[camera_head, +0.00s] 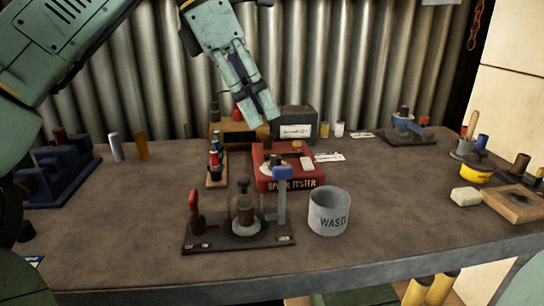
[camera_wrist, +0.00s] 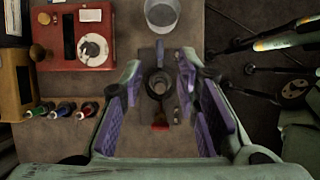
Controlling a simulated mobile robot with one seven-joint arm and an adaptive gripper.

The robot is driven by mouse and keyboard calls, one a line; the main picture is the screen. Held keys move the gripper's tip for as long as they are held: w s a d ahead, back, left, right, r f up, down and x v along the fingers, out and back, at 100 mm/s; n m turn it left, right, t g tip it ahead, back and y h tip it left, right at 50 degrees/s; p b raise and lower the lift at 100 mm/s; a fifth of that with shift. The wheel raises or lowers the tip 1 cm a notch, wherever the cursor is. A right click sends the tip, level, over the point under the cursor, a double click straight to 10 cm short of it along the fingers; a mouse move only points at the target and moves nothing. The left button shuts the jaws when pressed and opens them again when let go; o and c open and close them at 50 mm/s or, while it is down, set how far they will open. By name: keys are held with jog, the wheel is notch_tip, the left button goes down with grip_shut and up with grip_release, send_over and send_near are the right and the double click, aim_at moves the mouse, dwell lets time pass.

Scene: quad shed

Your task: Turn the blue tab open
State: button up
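The blue tab (camera_head: 282,173) tops an upright post at the right end of a dark flat base (camera_head: 208,245) in the head view. A round knobbed piece (camera_head: 243,210) stands mid-base, and a red-topped lever (camera_head: 194,200) stands at the left end. My gripper (camera_head: 262,116) hangs above and behind this fixture, pointing down, apart from it. In the wrist view my gripper (camera_wrist: 159,78) is open and empty, with purple-padded fingers either side of the fixture's round middle piece (camera_wrist: 159,84). The red lever (camera_wrist: 160,125) shows below it there; the tab's colour is unclear in that view.
A grey WASTE cup (camera_head: 329,212) stands just right of the fixture. A red SPARK TESTER box (camera_head: 290,183) lies behind, beside a rack of small bottles (camera_head: 215,168). Another fixture with a blue part (camera_head: 408,125) stands at back right. The front bench is clear.

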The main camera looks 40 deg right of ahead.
aim_at(282, 166)
jog(key=x, duration=0.3)
jog(key=b+x, duration=0.1)
jog(key=x, duration=0.6)
jog(key=shift+w+a+f, duration=0.15)
jog(key=shift+a+f, duration=0.15)
jog(key=shift+f, duration=0.2)
jog(key=shift+c, duration=0.3)
grip_shut()
